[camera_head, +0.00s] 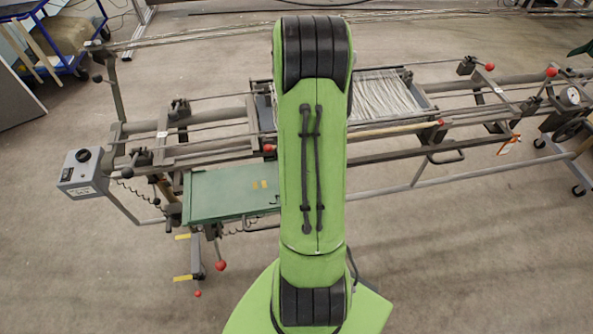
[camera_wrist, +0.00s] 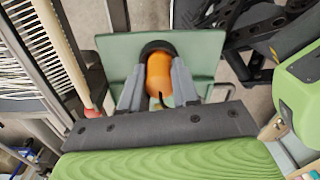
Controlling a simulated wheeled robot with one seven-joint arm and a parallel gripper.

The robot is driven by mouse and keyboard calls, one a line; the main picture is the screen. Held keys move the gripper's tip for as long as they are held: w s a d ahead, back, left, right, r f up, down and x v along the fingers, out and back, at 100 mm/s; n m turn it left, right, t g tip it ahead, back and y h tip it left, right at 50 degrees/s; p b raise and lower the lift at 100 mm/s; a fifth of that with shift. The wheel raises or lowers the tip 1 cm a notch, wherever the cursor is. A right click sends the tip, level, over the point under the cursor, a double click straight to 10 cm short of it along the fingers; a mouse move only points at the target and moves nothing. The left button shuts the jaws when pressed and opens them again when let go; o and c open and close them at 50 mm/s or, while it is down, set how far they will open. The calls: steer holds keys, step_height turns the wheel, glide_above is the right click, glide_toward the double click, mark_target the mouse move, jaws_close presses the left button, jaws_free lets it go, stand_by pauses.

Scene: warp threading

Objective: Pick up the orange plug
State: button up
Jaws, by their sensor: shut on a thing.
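The orange plug (camera_wrist: 159,80) is a rounded orange piece between the two grey fingers of my gripper (camera_wrist: 157,70) in the wrist view. The fingers are shut on it from both sides. A dark round part sits at its far end, and I cannot tell whether it belongs to the plug. Behind it is the green panel (camera_wrist: 112,47), and I cannot tell whether the plug touches it. In the head view my green arm hides my gripper and the plug.
A metal loom frame (camera_head: 440,172) with rails and red knobs spans the head view. The green panel (camera_head: 225,193) shows left of my arm. White warp threads (camera_head: 385,95) lie right of it. A grey control box (camera_head: 82,172) is at the left. Front floor is mostly open.

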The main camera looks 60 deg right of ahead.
step_height(320, 180, up, 11)
steer(key=p, duration=0.3)
steer(key=shift+r, duration=0.1)
jaws_close()
step_height(320, 180, up, 4)
steer(key=p, duration=0.3)
